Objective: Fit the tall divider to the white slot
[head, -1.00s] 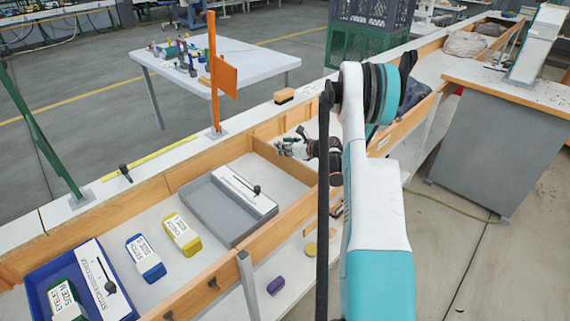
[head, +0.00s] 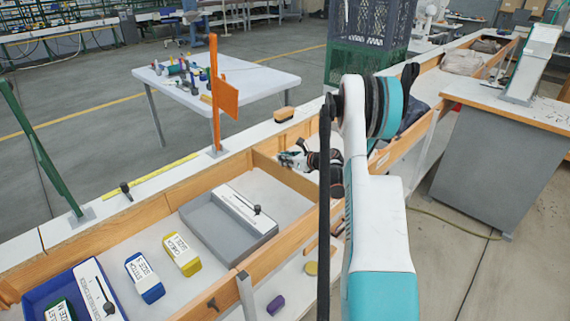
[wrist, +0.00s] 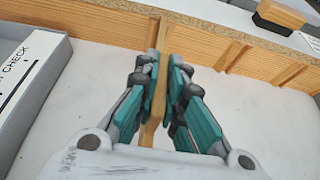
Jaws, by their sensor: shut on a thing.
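My gripper (wrist: 168,100) is shut on a thin upright wooden plate (wrist: 157,98), seen nearly edge-on between the teal fingers in the wrist view. I cannot pick out a white slot in either view. The trough wall (wrist: 205,45) runs close beyond the fingertips and has paler upright strips on it.
A grey tray (head: 196,232) with a white labelled card lies left of the cross board. Yellow (head: 181,254) and blue (head: 145,277) labelled blocks lie farther left. A brush (head: 284,114) sits on the ledge behind. An orange post (head: 214,95) rises from the ledge.

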